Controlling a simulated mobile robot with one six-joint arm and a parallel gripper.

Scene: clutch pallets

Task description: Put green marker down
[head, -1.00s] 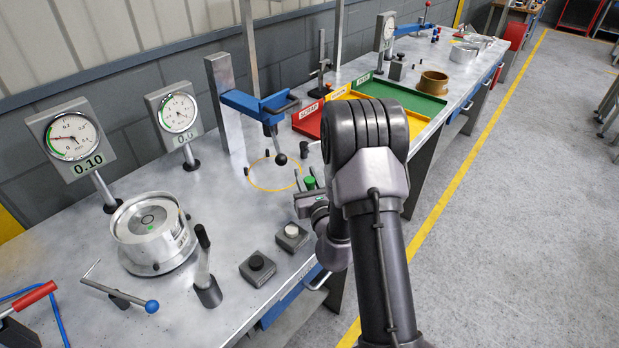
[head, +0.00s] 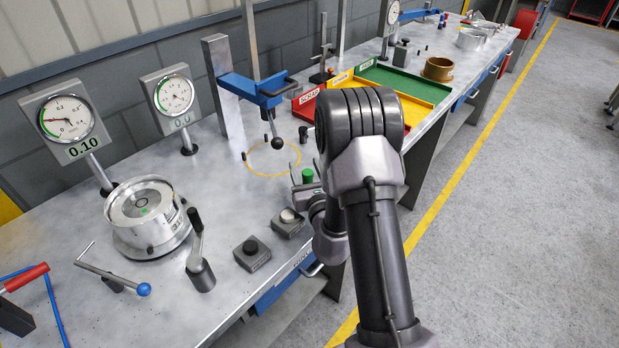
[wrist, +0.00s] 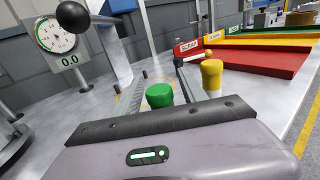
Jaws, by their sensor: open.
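The green marker (wrist: 160,94) shows in the wrist view as an upright cylinder with a rounded green top. It is between the two spread fingers of my gripper (wrist: 162,80). My gripper is open; its palm hides the marker's lower part, so I cannot tell whether its base touches the bench. In the head view the green marker (head: 308,176) shows just left of my arm, near the bench's front edge, with my gripper (head: 304,185) low beside it and mostly hidden. A yellow circle (head: 273,174) is drawn on the bench behind the marker.
A yellow marker (wrist: 211,76) stands right of my gripper. Red, yellow and green trays (head: 400,76) lie beyond. A blue-armed stand with a black ball (head: 278,143) overhangs the circle. Button boxes (head: 252,253) and a round metal fixture (head: 148,218) are nearer left.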

